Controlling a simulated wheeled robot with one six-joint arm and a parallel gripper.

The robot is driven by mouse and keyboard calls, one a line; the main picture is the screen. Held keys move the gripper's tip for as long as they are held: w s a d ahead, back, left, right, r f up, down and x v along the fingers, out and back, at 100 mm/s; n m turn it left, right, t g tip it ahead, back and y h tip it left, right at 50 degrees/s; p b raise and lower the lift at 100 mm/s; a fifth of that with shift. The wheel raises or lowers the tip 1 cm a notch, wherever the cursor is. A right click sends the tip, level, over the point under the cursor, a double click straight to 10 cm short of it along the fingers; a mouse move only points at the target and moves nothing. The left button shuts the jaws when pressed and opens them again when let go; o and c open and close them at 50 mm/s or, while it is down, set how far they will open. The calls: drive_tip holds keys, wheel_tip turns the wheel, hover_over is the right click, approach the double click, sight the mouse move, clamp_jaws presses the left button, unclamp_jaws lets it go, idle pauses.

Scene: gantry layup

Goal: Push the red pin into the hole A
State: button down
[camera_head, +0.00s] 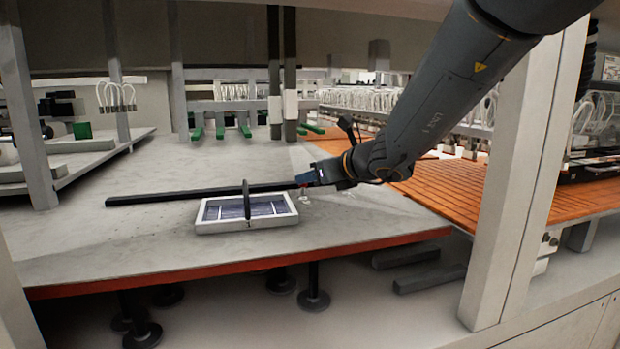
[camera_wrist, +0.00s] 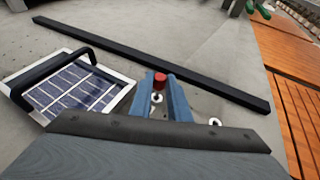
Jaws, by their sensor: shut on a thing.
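The red pin (camera_wrist: 160,79) is held between the blue fingertips of my gripper (camera_wrist: 160,84), with its red top showing. In the head view my gripper (camera_head: 303,180) is above the grey table, near the right end of a black bar. A white ring with a dark centre (camera_wrist: 157,98) shows between the fingers, just below the red pin in the picture. A second white ring (camera_wrist: 215,122) lies to the right of the fingers. No letter is readable, so I cannot tell which is hole A. The pin's lower end is hidden.
The long black bar (camera_head: 175,195) lies across the table beyond the fingers. A white tray (camera_head: 245,225) with dark panels and a black handle stands left of my gripper. Orange slatted flooring (camera_head: 440,185) is at the right. A grey post (camera_head: 525,165) stands at the near right.

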sight(304, 190)
drive_tip(key=shift+f+b, duration=1.6)
drive_tip(key=shift+b, duration=0.1)
drive_tip(key=c, duration=1.6)
unclamp_jaws()
drive_tip(key=shift+d+r, duration=0.1)
drive_tip(key=v, duration=0.7)
drive_tip(key=shift+s+d+r, duration=0.1)
drive_tip(key=shift+s+d, duration=0.05)
drive_tip(key=shift+s, duration=0.15)
